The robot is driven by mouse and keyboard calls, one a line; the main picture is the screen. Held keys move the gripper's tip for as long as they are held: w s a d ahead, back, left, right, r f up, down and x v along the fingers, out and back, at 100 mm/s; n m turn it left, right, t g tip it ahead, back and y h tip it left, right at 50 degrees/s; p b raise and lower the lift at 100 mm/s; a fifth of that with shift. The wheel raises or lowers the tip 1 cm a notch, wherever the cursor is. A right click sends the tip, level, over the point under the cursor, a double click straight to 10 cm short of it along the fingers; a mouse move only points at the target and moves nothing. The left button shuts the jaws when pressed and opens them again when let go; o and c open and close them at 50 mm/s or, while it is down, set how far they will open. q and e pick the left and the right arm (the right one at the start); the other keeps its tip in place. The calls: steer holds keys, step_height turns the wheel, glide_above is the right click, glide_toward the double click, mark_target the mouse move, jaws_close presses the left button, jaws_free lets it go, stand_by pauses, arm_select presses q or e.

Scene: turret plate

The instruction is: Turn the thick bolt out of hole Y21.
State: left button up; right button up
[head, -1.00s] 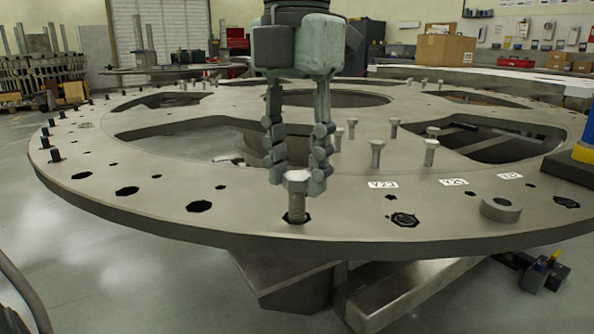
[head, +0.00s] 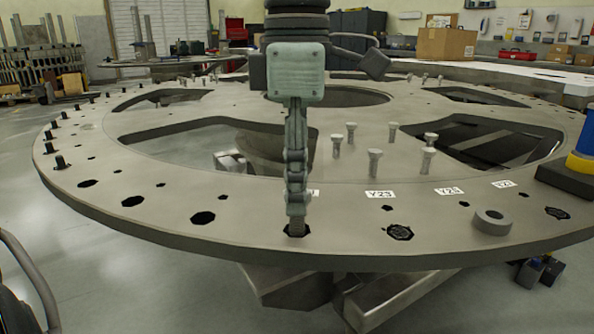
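The thick bolt (head: 296,225) stands upright in a dark hole near the front rim of the turret plate (head: 235,233). Only its lower shank shows; its head is hidden by the fingers. My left gripper (head: 297,200) points straight down over the bolt. I see it edge-on, one finger behind the other, so its opening and its hold on the bolt do not show. A label beside the fingers is mostly hidden. Other white labels (head: 380,194) lie to the right, too small to read surely. My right gripper is not in view.
Several bolts (head: 374,165) stand on the plate behind and right of my gripper. A thick grey ring (head: 492,221) lies at the right front. A blue and yellow object (head: 583,165) stands at the right edge.

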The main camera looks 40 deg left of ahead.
arm_select(q)
steer(key=m+p, duration=0.2)
steer(key=m, duration=0.4)
steer(key=shift+r, duration=0.15)
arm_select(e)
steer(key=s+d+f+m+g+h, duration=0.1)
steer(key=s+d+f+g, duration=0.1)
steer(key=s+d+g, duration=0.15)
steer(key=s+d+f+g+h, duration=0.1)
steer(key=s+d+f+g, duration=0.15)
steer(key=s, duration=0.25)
arm_select(q)
steer(key=m+p, duration=0.2)
steer(key=m, duration=0.5)
steer(key=shift+m+p, duration=0.3)
steer(key=shift+p, duration=0.05)
steer(key=m+p, duration=0.1)
steer(key=m, duration=0.6)
steer(key=shift+p, duration=0.4)
steer(key=m, duration=0.4)
steer(key=shift+p, duration=0.35)
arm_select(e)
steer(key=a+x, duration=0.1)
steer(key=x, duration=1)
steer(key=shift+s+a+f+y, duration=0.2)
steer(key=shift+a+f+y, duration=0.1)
arm_select(q)
steer(key=shift+c, duration=0.3)
